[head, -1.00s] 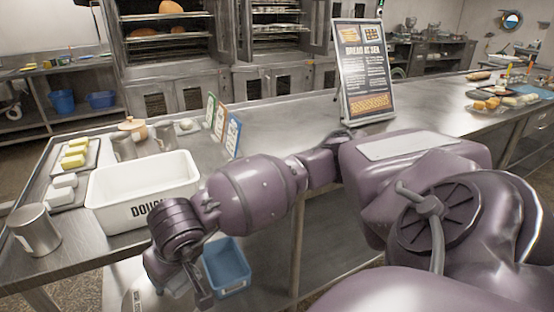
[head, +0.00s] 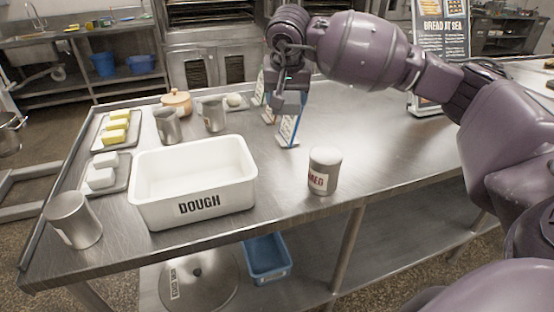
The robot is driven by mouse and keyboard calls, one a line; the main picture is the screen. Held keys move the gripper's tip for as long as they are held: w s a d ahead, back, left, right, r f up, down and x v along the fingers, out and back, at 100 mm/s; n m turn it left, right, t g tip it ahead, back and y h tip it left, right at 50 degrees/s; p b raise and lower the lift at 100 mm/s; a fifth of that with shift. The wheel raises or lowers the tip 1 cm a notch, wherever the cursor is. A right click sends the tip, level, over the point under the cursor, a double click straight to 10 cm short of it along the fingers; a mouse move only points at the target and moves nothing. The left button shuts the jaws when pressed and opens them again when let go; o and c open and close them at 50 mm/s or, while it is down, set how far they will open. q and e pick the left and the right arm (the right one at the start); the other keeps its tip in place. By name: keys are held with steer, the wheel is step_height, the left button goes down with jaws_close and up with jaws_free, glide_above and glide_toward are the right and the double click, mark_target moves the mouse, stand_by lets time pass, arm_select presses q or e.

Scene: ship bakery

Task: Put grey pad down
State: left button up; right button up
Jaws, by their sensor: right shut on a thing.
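My right gripper (head: 286,97) is raised above the back middle of the steel table, in front of the standing cards (head: 288,132). It is shut on a small grey piece, which I take to be the grey pad (head: 288,104). The fingers and the wrist hide much of the pad, and its edges are hard to tell from the gripper. Whether it touches a card behind it, I cannot tell. My left gripper is out of view.
The white DOUGH tub (head: 190,212), a labelled can (head: 325,172), metal jugs (head: 167,127), a grey can (head: 73,222) and butter trays (head: 128,137) stand on the steel table (head: 390,160). A poster stand (head: 440,50) is at the back right. Table right of the labelled can is clear.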

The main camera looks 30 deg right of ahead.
mark_target(286, 165)
steer(key=shift+w+d+r, duration=0.35)
steer(key=shift+r, duration=0.15)
steer(key=shift+w+f, duration=0.1)
step_height(286, 165, down, 19)
steer(key=shift+d+f+b, duration=0.1)
steer(key=shift+f+b, duration=0.05)
steer(key=shift+b, duration=0.2)
steer(key=shift+f, duration=0.2)
steer(key=o, duration=0.8)
steer(key=shift+o, duration=0.2)
steer(key=shift+r, duration=0.1)
